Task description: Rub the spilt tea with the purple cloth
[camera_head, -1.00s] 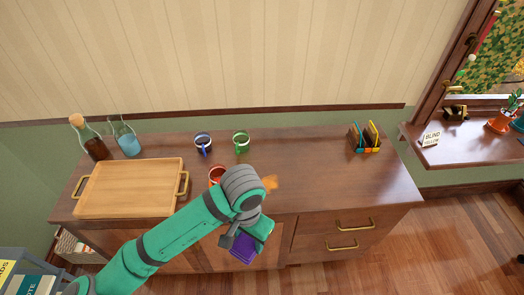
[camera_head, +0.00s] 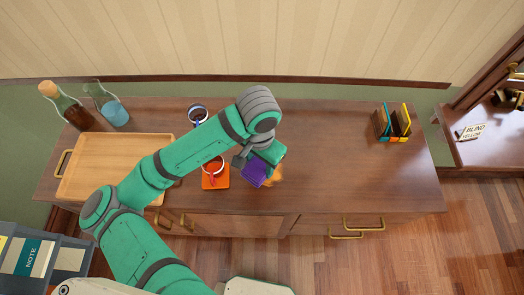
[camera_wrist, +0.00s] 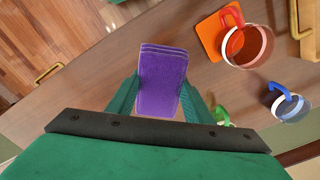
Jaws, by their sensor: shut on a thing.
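The purple cloth (camera_head: 253,175) is folded into a pad and held in my gripper (camera_head: 262,160), which is shut on it. In the wrist view the cloth (camera_wrist: 163,75) sits upright between the two green fingers (camera_wrist: 160,100). The spilt tea (camera_head: 278,175) is an orange-brown patch on the cabinet top, just right of the cloth in the head view and partly hidden by the cloth and gripper. I cannot tell whether the cloth touches the top. The spill is not visible in the wrist view.
A red mug (camera_head: 212,167) stands on an orange coaster (camera_head: 215,184) close left of the cloth. A blue mug (camera_head: 197,115) is behind; a green mug (camera_wrist: 221,116) is partly hidden. A wooden tray (camera_head: 115,165) and bottles are left.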

